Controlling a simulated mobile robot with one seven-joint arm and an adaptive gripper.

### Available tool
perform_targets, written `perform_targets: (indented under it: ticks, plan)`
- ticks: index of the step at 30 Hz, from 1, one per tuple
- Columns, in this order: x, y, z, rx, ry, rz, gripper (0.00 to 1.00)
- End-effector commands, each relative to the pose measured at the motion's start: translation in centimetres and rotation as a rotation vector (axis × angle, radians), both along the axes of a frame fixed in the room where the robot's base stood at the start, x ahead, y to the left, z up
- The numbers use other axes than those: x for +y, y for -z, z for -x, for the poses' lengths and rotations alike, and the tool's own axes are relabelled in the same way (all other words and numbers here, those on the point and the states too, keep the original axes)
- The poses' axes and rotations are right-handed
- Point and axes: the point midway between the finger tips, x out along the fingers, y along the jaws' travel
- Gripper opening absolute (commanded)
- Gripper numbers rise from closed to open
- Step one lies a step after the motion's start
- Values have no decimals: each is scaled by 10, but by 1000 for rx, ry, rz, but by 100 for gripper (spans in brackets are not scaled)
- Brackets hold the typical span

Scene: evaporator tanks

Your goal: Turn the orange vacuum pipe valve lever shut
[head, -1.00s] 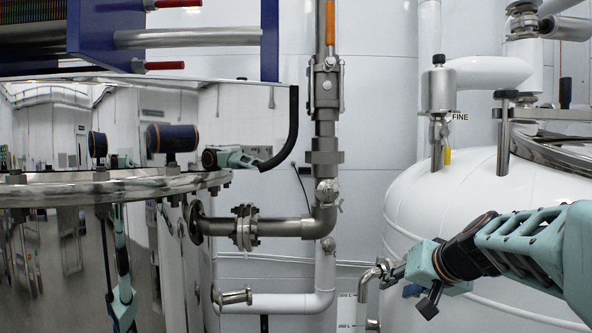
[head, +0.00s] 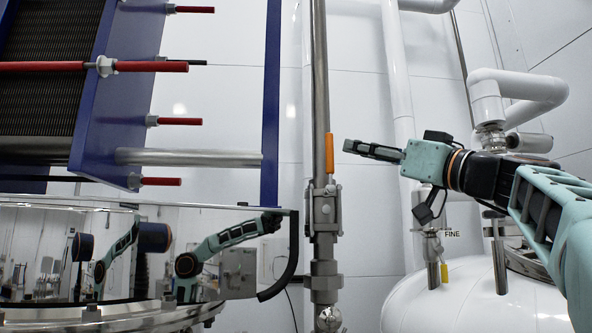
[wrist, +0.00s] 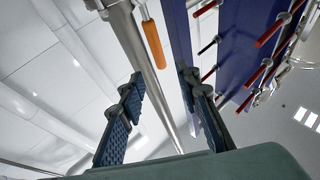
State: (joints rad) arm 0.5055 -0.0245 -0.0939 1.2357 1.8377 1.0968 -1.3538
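The orange valve lever (head: 329,153) stands upright, alongside the vertical steel pipe (head: 319,80), just above the valve body (head: 324,210). My gripper (head: 352,148) is just right of the lever in the head view and points left toward it; the fingers overlap each other there. In the wrist view my gripper (wrist: 163,90) is open, with its two blue ribbed fingers spread apart. The orange lever (wrist: 154,45) shows beyond the fingertips, and the steel pipe (wrist: 140,55) runs down between the fingers. Nothing is held. The exact gap to the lever is hard to tell.
A blue-framed plate unit (head: 270,100) with red rods (head: 180,121) stands left of the pipe. A polished tank (head: 120,270) with a black curved hose (head: 283,275) is below it. A white tank (head: 450,300) and white pipes (head: 395,70) are at right.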

Motion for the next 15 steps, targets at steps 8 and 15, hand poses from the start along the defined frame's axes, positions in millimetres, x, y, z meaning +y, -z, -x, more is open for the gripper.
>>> perform_targets:
  ticks: [8, 15]
  plan:
    - [24, -23, -33, -1, -5, 0, 31]
    - [44, -37, -66, 0, -3, -1, 31]
